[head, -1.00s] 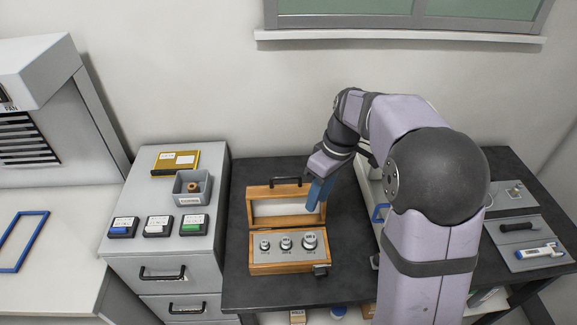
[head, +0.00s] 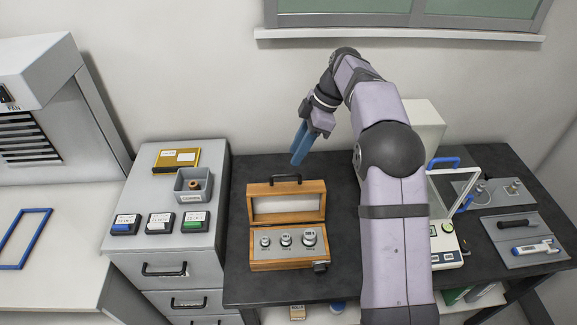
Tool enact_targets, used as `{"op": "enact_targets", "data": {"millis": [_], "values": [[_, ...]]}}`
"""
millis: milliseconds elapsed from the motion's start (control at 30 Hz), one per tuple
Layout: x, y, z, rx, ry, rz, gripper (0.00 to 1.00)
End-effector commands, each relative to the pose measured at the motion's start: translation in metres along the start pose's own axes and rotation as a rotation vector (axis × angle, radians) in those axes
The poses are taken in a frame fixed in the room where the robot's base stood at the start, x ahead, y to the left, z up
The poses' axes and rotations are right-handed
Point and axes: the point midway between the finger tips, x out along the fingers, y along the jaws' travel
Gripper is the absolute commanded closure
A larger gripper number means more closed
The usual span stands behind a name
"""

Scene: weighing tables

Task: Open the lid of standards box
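The standards box (head: 285,264) is a wooden box on the dark table. Its lid (head: 285,188) stands raised at the back, with a dark handle on top. Three metal weights (head: 286,239) sit in a row in its grey insert. A dark latch (head: 320,267) shows at the front right corner. My gripper (head: 298,158) has blue fingers and is above and behind the raised lid, apart from it. It looks empty. The fingers overlap in this view, so their gap is unclear.
A balance (head: 445,245) with a blue-handled cover stands to the right, partly behind my arm. A grey mat (head: 515,236) with tools lies farther right. A drawer cabinet (head: 165,262) at left carries a grey bin (head: 193,186) and several small boxes.

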Motion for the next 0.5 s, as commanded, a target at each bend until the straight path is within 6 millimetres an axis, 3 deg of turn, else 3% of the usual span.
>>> {"op": "enact_targets", "data": {"millis": [500], "values": [[0.057, -0.001, -0.001, 0.000, -0.001, -0.002, 0.72]]}}
